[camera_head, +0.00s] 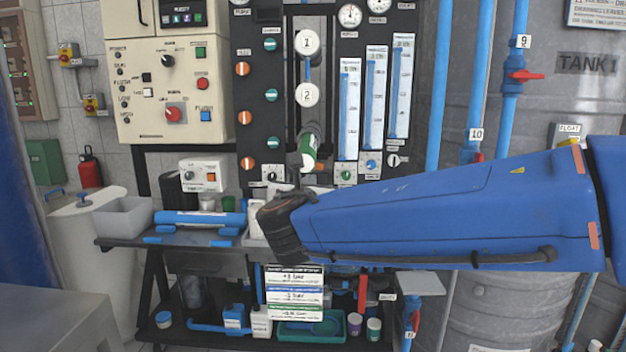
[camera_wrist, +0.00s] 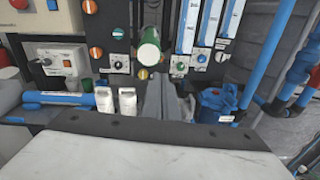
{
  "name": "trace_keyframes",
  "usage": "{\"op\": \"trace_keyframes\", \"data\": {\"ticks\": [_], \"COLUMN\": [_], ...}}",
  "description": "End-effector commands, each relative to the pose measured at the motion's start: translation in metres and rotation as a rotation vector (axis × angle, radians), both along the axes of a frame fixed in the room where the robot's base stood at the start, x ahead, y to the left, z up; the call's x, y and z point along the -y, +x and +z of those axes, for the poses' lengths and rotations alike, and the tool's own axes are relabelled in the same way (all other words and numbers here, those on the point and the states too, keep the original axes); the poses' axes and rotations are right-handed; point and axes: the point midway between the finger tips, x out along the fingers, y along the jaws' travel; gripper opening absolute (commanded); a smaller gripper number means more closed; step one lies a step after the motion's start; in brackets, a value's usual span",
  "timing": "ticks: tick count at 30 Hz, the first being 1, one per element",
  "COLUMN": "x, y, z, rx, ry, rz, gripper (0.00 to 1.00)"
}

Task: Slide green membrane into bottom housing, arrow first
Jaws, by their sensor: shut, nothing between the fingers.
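The green membrane (camera_head: 307,151) is a green cylinder with a white part. It sticks out toward me from the grey bottom housing (camera_head: 313,130), below the round white ends marked 1 and 2; how deep it sits and its arrow cannot be made out. In the wrist view the membrane (camera_wrist: 149,52) is at top centre, end toward me. My gripper (camera_wrist: 156,80) is shut and empty, its grey fingers just below and apart from the membrane. In the head view my dark gripper (camera_head: 285,205) is below the membrane, its fingers mostly hidden.
A bench (camera_head: 170,243) holds a grey bin (camera_head: 124,217), a blue tube (camera_head: 200,218) and a white control box (camera_head: 203,175). Two white items (camera_wrist: 128,102) stand left of my fingers. A blue fitting (camera_wrist: 220,103) is on the right. Gauges and blue flow tubes (camera_head: 374,98) flank the housings.

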Motion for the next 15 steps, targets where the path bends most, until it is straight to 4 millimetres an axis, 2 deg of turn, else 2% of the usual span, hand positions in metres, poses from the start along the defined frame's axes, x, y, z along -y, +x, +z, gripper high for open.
{"op": "trace_keyframes", "data": {"ticks": [1, 4, 8, 15], "x": [-0.014, -0.027, -0.029, -0.027], "y": [-0.001, -0.001, 0.003, 0.024], "z": [0.003, 0.008, 0.009, 0.009], "rx": [0.015, 0.035, 0.039, 0.037], "ry": [-0.032, -0.070, -0.079, -0.076], "rz": [0.024, 0.047, 0.051, 0.048], "gripper": [0.00, 0.00, 0.00, 0.00]}}
